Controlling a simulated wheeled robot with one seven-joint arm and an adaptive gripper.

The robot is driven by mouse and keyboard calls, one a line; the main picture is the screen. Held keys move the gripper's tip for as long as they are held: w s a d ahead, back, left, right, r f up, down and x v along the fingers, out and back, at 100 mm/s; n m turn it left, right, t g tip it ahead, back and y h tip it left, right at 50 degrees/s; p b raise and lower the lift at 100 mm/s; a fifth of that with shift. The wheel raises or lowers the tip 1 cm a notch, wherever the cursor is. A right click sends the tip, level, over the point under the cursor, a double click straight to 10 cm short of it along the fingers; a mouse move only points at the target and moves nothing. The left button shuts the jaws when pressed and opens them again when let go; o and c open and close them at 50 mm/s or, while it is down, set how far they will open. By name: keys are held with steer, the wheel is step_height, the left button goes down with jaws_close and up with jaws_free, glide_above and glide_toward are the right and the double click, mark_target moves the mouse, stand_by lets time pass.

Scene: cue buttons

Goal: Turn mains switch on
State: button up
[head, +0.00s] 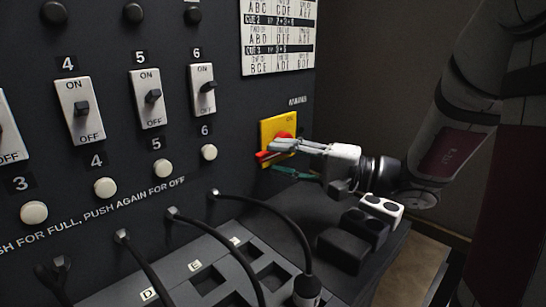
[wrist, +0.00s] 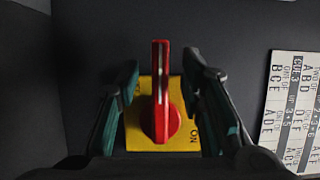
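The mains switch is a red rotary handle (wrist: 161,110) on a yellow plate (wrist: 140,135). In the wrist view the handle points straight up the picture, and an ON label shows at the plate's lower right. In the head view the yellow plate (head: 268,128) is on the dark panel's right side, and the red handle (head: 264,156) is partly hidden by a finger. My gripper (wrist: 162,72) is open, with one finger on each side of the handle. A gap shows between the handle and each finger. The gripper also shows at the switch in the head view (head: 287,157).
Numbered ON/OFF switches (head: 152,97) and round white buttons (head: 157,168) are left of the mains switch. A cue sheet (head: 279,38) hangs above. Black cables (head: 283,215) and dark and white blocks (head: 381,207) are below my gripper.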

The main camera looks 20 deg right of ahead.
steer(key=shift+x, duration=1.25)
jaws_close()
